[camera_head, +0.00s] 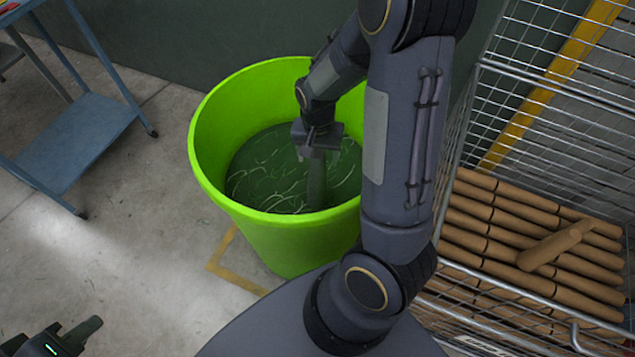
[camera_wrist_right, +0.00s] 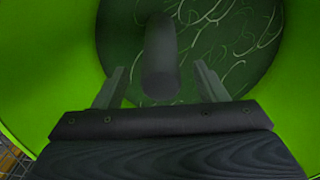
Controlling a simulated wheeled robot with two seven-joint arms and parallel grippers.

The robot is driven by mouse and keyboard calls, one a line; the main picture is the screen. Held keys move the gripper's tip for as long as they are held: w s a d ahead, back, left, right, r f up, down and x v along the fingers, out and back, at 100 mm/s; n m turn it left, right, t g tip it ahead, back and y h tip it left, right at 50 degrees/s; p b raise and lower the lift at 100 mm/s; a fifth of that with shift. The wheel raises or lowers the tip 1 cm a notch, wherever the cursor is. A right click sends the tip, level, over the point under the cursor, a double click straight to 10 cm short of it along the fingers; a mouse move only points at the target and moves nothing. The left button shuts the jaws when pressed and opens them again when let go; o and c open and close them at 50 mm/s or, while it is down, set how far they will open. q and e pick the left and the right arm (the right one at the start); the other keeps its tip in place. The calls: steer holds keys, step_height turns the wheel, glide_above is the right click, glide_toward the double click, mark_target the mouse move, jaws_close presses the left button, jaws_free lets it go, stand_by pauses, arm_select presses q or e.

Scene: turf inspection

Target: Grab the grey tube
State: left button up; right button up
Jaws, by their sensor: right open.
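The grey tube (camera_head: 316,184) stands roughly upright inside the bright green bin (camera_head: 207,158). My right gripper (camera_head: 318,152) reaches down into the bin at the tube's upper end. In the right wrist view the dark grey tube (camera_wrist_right: 160,62) lies between the two fingers of my right gripper (camera_wrist_right: 161,84), which is open. A gap shows on each side of the tube, so neither finger seems to touch it. My left gripper (camera_head: 88,330) is at the bottom left corner, away from the bin; its jaw state is unclear.
The bin's floor is dark green with pale curly strands. A wire cage (camera_head: 490,68) with several brown cylinders (camera_head: 480,218) stands to the right of the bin. A blue cart (camera_head: 75,150) stands at the left. The concrete floor between cart and bin is clear.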

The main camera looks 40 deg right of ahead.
steer(key=shift+f, duration=0.95)
steer(key=shift+c, duration=0.3)
steer(key=c, duration=1.3)
steer(key=shift+r, duration=0.1)
